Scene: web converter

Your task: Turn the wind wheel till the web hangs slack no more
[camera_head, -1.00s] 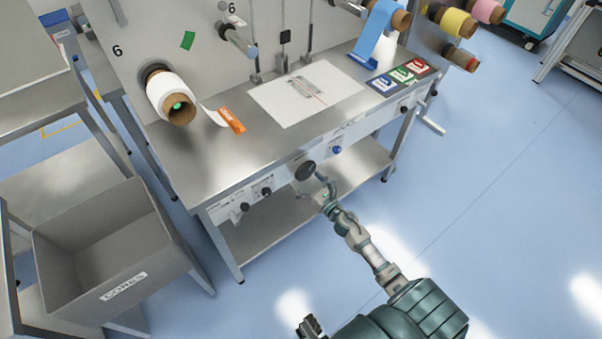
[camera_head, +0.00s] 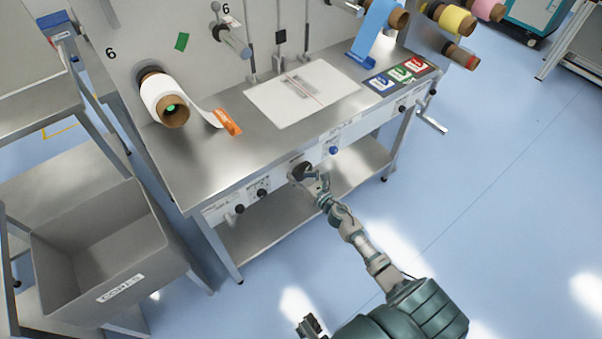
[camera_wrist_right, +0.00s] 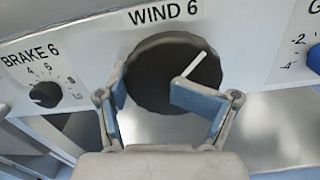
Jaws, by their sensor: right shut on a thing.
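The wind wheel is a dark round knob (camera_head: 301,169) on the bench's front panel, under the label WIND 6 in the right wrist view (camera_wrist_right: 163,62). A white pointer line on its face slants up to the right. My right gripper (camera_head: 309,180) is shut on the wheel, with blue-padded fingers (camera_wrist_right: 148,95) at its left and lower right sides. A white web (camera_head: 205,113) runs from the roll (camera_head: 157,90) at the bench's left down to an orange tag (camera_head: 228,122). How slack it hangs is hard to tell.
The BRAKE 6 knob (camera_wrist_right: 45,94) is left of the wheel, and a blue knob (camera_head: 333,150) is to its right. A blue web (camera_head: 375,30) hangs at the back right. A grey bin (camera_head: 150,240) stands at left.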

